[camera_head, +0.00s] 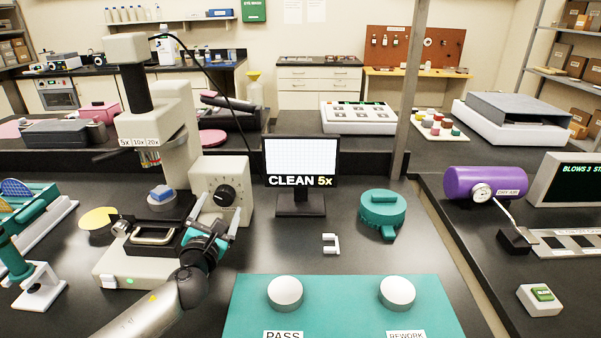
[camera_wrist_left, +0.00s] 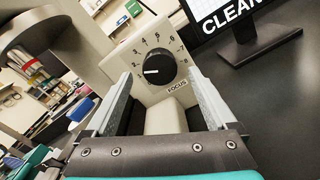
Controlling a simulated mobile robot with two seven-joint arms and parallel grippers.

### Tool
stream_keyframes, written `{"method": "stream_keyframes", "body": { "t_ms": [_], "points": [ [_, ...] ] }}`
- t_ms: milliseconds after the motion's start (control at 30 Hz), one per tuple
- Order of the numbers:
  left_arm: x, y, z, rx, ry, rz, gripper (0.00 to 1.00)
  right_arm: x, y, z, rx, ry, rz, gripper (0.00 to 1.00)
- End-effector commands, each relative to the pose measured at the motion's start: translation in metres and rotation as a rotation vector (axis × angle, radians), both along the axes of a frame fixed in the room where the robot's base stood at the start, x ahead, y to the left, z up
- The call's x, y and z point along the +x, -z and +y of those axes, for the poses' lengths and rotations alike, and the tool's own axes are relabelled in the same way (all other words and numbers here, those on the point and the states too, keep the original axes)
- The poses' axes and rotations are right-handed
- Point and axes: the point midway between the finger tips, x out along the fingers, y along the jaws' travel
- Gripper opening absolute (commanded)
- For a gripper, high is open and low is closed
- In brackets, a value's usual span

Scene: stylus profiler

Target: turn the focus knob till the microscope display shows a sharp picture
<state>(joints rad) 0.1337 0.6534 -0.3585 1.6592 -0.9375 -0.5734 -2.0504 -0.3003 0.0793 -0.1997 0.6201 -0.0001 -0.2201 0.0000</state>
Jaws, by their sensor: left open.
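The focus knob (camera_head: 224,195) is a black dial with a white pointer line on a beige box beside the microscope (camera_head: 150,100). In the left wrist view the knob (camera_wrist_left: 160,67) has numbers around it and the label FOCUS below; its pointer is toward the left, below the 3. My left gripper (camera_head: 215,216) is open and empty in front of the box. In the wrist view its fingers (camera_wrist_left: 160,80) point toward the dial from below, apart on either side; contact is not visible. The microscope display (camera_head: 301,160) shows a pale faint grid and reads CLEAN 5x. My right gripper is out of view.
A teal round container (camera_head: 382,209) stands right of the display.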

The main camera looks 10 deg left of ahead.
Motion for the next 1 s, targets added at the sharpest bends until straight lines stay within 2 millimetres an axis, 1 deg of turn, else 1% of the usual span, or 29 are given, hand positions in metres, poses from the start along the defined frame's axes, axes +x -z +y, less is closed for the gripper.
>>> {"method": "stream_keyframes", "body": {
  "t_ms": [33,400,533,867,1000],
  "points": [
    [-0.007,-0.001,-0.001,0.001,0.001,0.002,0.90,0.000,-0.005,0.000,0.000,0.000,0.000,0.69],
    [-0.048,-0.001,-0.011,0.000,0.000,0.001,0.90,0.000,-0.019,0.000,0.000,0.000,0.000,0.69],
    [-0.054,-0.001,-0.013,0.000,0.000,-0.001,0.90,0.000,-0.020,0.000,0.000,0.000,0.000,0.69],
    [-0.055,0.000,-0.013,0.000,0.000,-0.001,0.90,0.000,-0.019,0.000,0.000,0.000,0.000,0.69],
    [-0.064,0.000,-0.015,0.000,0.000,0.001,0.90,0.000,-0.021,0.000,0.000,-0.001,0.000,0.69]
  ]
}}
